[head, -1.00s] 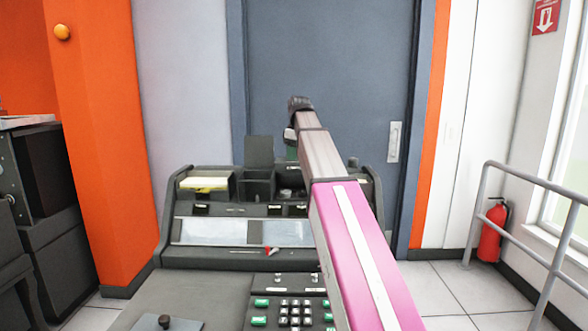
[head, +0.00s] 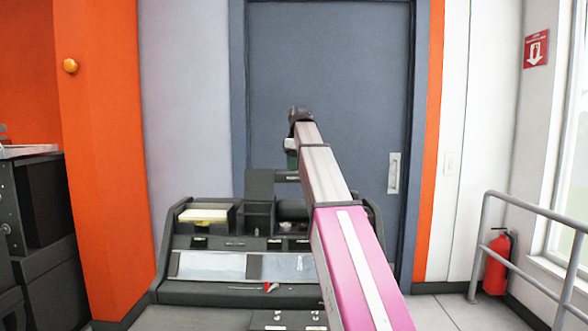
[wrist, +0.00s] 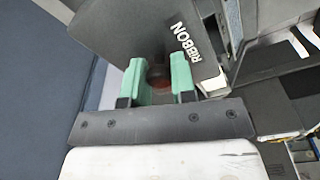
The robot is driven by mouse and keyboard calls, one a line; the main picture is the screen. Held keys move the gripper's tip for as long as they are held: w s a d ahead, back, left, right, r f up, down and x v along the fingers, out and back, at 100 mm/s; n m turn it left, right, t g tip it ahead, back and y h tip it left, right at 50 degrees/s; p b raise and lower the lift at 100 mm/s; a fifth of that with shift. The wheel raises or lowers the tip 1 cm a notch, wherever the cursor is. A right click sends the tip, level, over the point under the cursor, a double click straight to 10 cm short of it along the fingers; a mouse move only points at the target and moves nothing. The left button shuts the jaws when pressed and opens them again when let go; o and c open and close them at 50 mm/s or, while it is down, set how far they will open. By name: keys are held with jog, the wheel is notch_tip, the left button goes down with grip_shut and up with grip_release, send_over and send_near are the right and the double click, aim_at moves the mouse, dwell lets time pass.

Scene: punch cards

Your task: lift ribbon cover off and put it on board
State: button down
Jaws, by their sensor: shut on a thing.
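The ribbon cover (wrist: 135,35) is a dark plate with "RIBBON" in white letters; it shows in the wrist view, tilted in the picture. My gripper (wrist: 158,74) has its green fingers closed on the reddish-brown knob of the cover. In the head view my gripper (head: 291,160) is over the back right of the dark machine (head: 170,245), mostly hidden by my arm. A thin dark edge (head: 286,176) just under it appears to be the cover, above an open bay. I cannot pick out the board with certainty.
An upright dark panel (head: 260,184) stands left of my gripper. A tray with pale yellow cards (head: 204,215) is at the machine's left. A grey door (head: 330,60) is behind. A railing (head: 530,212) and fire extinguisher (head: 497,262) are at the right.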

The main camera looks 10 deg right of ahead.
jog(key=shift+r, duration=1.1)
